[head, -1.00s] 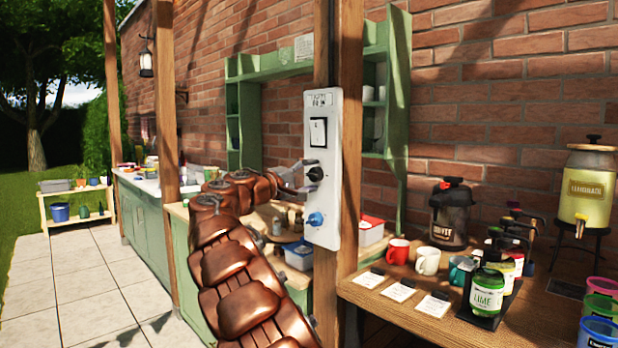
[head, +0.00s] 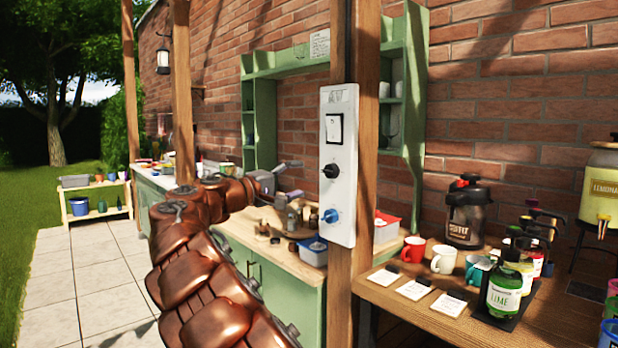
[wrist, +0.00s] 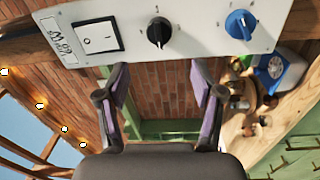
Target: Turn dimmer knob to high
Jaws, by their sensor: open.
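A white control panel (head: 338,215) is mounted upright on a wooden post. It carries a switch (head: 334,128) at the top, a black knob (head: 331,171) in the middle and a blue knob (head: 331,216) below. In the wrist view the panel lies sideways, with the black knob (wrist: 159,32) centred and the blue knob (wrist: 240,24) to its right. Small marks by the knobs are too small to read. My gripper (head: 287,168) is left of the panel, apart from it. In the wrist view my gripper (wrist: 160,76) is open and empty, its fingers short of the black knob.
Behind the panel is a green counter (head: 262,266) with small items and a blue container (head: 313,251). On the right, a wooden table (head: 440,318) holds mugs, cards, bottles and a dark dispenser (head: 465,214). The space directly before the panel is open.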

